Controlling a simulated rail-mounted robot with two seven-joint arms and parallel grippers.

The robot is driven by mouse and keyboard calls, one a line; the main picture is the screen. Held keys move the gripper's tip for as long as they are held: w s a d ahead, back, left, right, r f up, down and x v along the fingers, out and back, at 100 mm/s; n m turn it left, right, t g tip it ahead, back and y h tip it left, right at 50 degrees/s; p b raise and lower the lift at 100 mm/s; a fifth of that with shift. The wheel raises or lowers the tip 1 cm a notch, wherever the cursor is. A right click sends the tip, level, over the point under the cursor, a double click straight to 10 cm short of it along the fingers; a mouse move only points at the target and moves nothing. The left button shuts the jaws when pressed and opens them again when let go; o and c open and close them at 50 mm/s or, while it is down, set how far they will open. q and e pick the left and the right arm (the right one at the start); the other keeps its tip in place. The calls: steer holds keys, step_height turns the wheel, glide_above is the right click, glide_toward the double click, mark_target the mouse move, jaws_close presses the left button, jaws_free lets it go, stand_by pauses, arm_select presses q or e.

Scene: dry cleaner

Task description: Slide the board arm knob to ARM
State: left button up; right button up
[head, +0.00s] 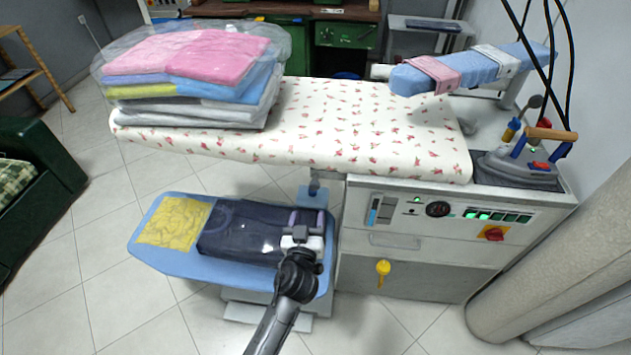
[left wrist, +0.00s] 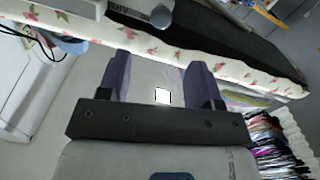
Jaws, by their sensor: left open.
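A grey fitting with a short round knob (left wrist: 160,15) shows at the top of the left wrist view, close to the flowered board edge. In the head view a grey bracket (head: 314,184) hangs below the board's front edge, left of the control cabinet. My left gripper (head: 304,217) is open and empty below that bracket, over the blue lower shelf. In the left wrist view its two purple fingers (left wrist: 158,65) stand apart. My right gripper is not in view.
The flowered ironing board (head: 345,125) carries bagged folded clothes (head: 190,60). An iron (head: 525,165) stands at right. The blue shelf (head: 165,262) holds yellow and dark cloth.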

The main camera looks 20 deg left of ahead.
mark_target(314, 188)
arm_select(q)
steer(key=b+x, duration=0.3)
steer(key=x, duration=0.8)
steer(key=shift+w+a+f, duration=0.1)
steer(key=shift+w+f, duration=0.05)
steer(key=shift+w, duration=0.05)
steer(key=shift+b+x, duration=0.3)
steer(key=shift+x, duration=0.6)
jaws_close()
